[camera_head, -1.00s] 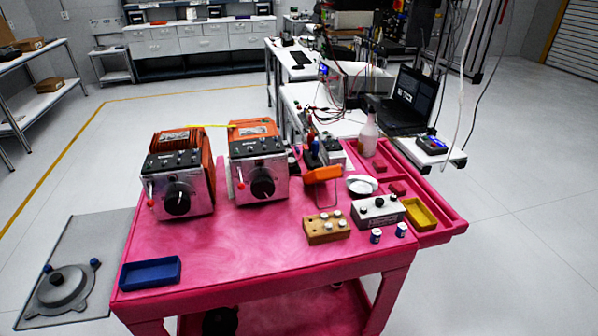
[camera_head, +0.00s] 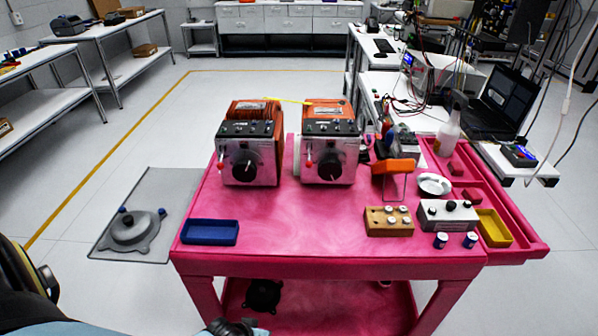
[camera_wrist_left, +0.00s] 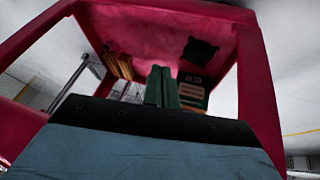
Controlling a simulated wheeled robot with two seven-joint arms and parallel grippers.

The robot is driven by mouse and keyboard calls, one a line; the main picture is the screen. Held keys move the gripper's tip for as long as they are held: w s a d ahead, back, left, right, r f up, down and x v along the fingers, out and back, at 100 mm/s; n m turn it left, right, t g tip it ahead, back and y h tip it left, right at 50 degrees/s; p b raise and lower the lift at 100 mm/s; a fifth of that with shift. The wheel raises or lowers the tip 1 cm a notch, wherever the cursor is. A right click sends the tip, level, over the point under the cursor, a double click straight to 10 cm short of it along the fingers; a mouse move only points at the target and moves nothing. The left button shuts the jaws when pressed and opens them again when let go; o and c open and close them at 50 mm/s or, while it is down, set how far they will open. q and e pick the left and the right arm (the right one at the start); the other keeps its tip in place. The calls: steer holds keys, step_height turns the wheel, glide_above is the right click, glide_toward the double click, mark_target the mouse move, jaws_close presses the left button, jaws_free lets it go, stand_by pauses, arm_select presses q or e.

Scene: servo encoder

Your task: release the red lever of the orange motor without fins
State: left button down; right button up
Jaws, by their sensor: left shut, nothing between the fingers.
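Two orange motors with grey front panels and black knobs stand side by side at the cart's back left. The left motor (camera_head: 249,140) showed ribbed sides earlier. The right motor (camera_head: 329,142) looks smooth, without clear fins. Its red lever (camera_head: 308,164) is at the front panel's left side; the left motor has a similar red lever (camera_head: 221,165). My left gripper (camera_wrist_left: 161,69) shows in the left wrist view as two dark green fingers, shut and empty, below the level of the cart top and far from the motors. My right gripper is not in view.
The pink cart (camera_head: 320,225) carries a blue tray (camera_head: 210,232), a wooden block with knobs (camera_head: 389,221), a grey box (camera_head: 447,214) and a yellow tray (camera_head: 494,228). A grey mat (camera_head: 150,190) holds a round grey part (camera_head: 135,231). The cart's front middle is clear.

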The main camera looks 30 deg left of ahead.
arm_select(q)
steer(key=w+r+n+t+h, duration=0.1)
steer(key=w+r, duration=0.3)
steer(key=r, duration=0.3)
steer(key=w+d+r+n+t+b, duration=0.1)
steer(key=w+r, duration=0.3)
steer(key=r, duration=0.3)
steer(key=w+d+r+n+t+h+b, duration=0.1)
steer(key=w+r+t, duration=0.1)
steer(key=w+r, duration=0.3)
step_height(320, 180, up, 3)
steer(key=shift+r+n+h, duration=0.1)
steer(key=shift+n+h, duration=0.2)
steer(key=shift+n, duration=0.1)
steer(key=n+t+y, duration=0.1)
steer(key=n+t, duration=0.5)
steer(key=n, duration=0.4)
glide_toward(309, 159)
steer(key=shift+s+a+f, duration=0.3)
steer(key=shift+s+a, duration=0.2)
steer(key=shift+s, duration=0.05)
steer(key=shift+s+a+f, duration=0.3)
steer(key=shift+s+a, duration=0.25)
steer(key=shift+w, duration=0.1)
steer(key=b+x, duration=0.3)
steer(key=x, duration=0.7)
steer(key=shift+r, duration=0.1)
